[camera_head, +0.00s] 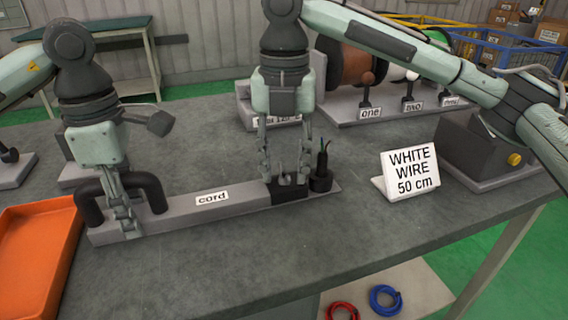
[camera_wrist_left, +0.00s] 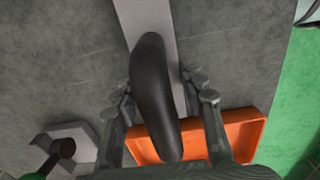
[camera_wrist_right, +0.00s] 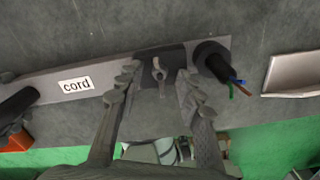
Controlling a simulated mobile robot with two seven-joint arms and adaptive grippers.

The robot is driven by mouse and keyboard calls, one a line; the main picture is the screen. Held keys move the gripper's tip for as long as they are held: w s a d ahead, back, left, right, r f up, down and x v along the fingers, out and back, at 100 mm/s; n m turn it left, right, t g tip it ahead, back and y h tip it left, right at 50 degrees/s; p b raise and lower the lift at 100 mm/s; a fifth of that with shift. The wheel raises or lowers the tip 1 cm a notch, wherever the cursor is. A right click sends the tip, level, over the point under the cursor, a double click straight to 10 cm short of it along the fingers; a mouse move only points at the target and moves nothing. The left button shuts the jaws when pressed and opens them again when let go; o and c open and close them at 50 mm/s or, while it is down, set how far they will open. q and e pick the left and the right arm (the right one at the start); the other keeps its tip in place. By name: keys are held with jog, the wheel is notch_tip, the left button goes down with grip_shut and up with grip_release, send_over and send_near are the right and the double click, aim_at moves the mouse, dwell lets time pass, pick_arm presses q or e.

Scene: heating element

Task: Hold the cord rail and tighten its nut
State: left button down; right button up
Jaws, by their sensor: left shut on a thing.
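The cord rail (camera_head: 235,205) is a long grey bar with a "cord" label, lying on the grey workbench. A black arched handle (camera_head: 150,183) stands at its left end and fills the middle of the left wrist view (camera_wrist_left: 155,95). My left gripper (camera_head: 130,228) is shut on this handle, fingers at both sides. A grey wing nut (camera_wrist_right: 160,73) sits on the black block at the rail's right end. My right gripper (camera_head: 284,178) points down over the block, fingers apart around the nut; I cannot tell if they touch it. A black cord end (camera_head: 321,170) with coloured wires stands right of it.
An orange tray (camera_head: 38,250) lies left of the rail. A "WHITE WIRE 50 cm" sign (camera_head: 410,170) stands to the right. Wire spools (camera_head: 345,65) stand on a labelled rack behind. Bench surface in front of the rail is clear. Red and blue coils (camera_head: 385,298) lie below.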

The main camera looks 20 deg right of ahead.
jog(key=shift+c, duration=0.2)
grip_shut()
